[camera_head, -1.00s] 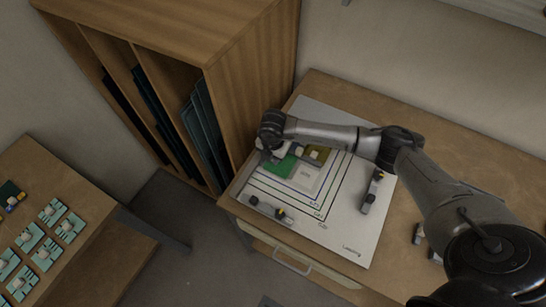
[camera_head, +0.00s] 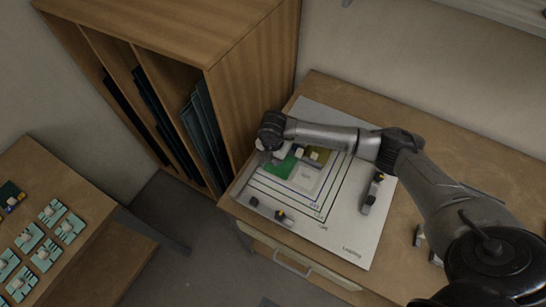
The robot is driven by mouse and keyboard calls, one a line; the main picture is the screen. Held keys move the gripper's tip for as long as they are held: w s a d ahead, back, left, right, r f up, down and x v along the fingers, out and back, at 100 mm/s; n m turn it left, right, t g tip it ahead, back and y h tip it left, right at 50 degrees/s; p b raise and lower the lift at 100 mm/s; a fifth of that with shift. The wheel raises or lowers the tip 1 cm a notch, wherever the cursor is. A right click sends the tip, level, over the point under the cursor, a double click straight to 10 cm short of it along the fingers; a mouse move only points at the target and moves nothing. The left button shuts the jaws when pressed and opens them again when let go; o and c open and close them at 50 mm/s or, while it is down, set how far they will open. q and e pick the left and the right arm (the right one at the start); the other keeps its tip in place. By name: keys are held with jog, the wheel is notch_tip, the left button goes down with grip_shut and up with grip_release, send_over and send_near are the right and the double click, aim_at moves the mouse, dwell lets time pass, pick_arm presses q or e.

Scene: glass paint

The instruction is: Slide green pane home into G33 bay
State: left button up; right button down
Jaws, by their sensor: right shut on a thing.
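The green pane (camera_head: 281,168) lies on the white layout board (camera_head: 345,230), towards its left side. My right gripper (camera_head: 266,157) is at the pane's upper left, shut on it; the wrist hides the fingertips and part of the pane's edge. A pale pane (camera_head: 305,178) lies to the right of the green one, and an olive pane (camera_head: 319,156) above that. Small light blocks sit near the panes' upper edges. Nested outlines with small labels surround the panes; I cannot clearly read which one marks G33. My left gripper is out of view.
Dark grey clamp-like pieces stand at the board's right (camera_head: 372,193) and front left (camera_head: 281,215). A wooden rack (camera_head: 250,85) with dark sheets rises close behind the board's left. A side table (camera_head: 95,230) at left holds several small teal pieces.

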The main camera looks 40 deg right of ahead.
jog(key=shift+d, duration=0.1)
jog(key=c, duration=1.2)
grip_release()
jog(key=o, duration=0.3)
jog(key=shift+s+d+f, duration=0.1)
jog(key=shift+s+d, duration=0.05)
